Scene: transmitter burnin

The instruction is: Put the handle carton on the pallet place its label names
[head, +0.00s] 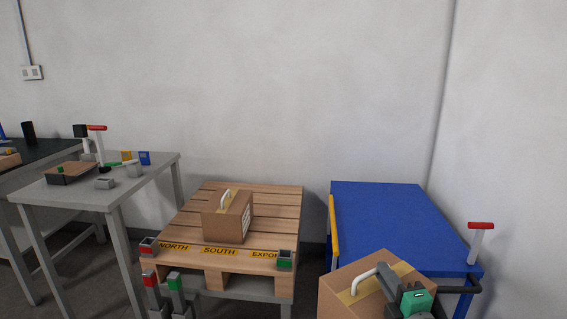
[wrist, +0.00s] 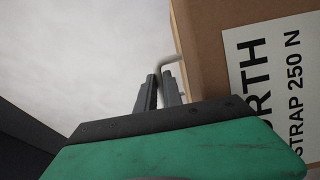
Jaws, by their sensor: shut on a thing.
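The handle carton (head: 340,292) is a brown box with tape and a white handle at the lower right of the head view. My gripper (head: 384,274) is shut on that handle, in front of the blue cart. In the wrist view the fingers (wrist: 160,88) close on the handle beside the carton (wrist: 210,75). Its white label (wrist: 275,85) shows "RTH" and "STRAP 250 N"; the start of the upper word is hidden. The wooden pallet (head: 277,205) has yellow front markings NORTH (head: 173,246), SOUTH (head: 219,251) and EXPORT, partly covered (head: 264,254).
Another handled carton (head: 222,222) stands on the pallet behind SOUTH. Bare slats lie behind NORTH and EXPORT. Small red and green blocks (head: 285,260) sit at the pallet's front corners. A blue cart (head: 385,215) stands right; a grey table (head: 60,192) with small items stands left.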

